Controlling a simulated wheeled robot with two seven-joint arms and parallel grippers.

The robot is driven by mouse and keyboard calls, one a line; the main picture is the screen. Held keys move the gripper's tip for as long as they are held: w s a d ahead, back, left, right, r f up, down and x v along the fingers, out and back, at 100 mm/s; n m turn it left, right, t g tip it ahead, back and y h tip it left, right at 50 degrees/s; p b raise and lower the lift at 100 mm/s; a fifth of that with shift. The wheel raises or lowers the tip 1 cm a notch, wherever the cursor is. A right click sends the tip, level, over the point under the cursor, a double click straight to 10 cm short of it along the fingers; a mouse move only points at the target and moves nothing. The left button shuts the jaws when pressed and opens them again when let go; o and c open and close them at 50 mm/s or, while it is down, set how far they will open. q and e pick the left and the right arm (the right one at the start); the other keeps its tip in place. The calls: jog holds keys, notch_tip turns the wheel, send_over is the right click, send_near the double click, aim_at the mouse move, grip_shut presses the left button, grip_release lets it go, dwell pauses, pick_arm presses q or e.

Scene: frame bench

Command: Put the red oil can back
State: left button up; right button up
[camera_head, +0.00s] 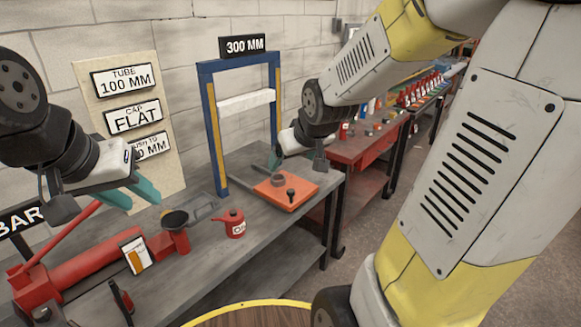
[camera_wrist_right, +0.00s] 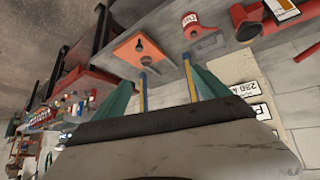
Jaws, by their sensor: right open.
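The red oil can (camera_head: 235,226), with a white label, stands upright on the grey bench (camera_head: 268,250), right of a dark funnel. It also shows at the top of the right wrist view (camera_wrist_right: 193,28). My right gripper (camera_head: 297,160) is open and empty above the bench, behind and right of the can, over the orange plate. Its teal fingers (camera_wrist_right: 160,92) are spread wide in the wrist view, with the can beyond them. My left gripper (camera_head: 132,194) hangs above the red press on the left, its teal fingers apart and nothing seen between them.
An orange plate (camera_head: 285,192) with a grey ring and a dark knob lies right of the can. A blue frame (camera_head: 213,130) stands behind. A red press (camera_head: 75,275) and a dark funnel (camera_head: 174,219) are left. A yellow-rimmed round wooden top (camera_head: 250,318) is in front.

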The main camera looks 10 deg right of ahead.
jog(key=s+a+r+m+g, duration=0.1)
jog(key=s+r, duration=0.2)
jog(key=s, duration=0.5)
jog(key=s+a+r+m+y, duration=0.1)
jog(key=s+r, duration=0.2)
jog(key=s, duration=0.5)
jog(key=shift+s+a+g, duration=0.15)
jog(key=shift+s+g, duration=0.15)
jog(key=shift+g, duration=0.1)
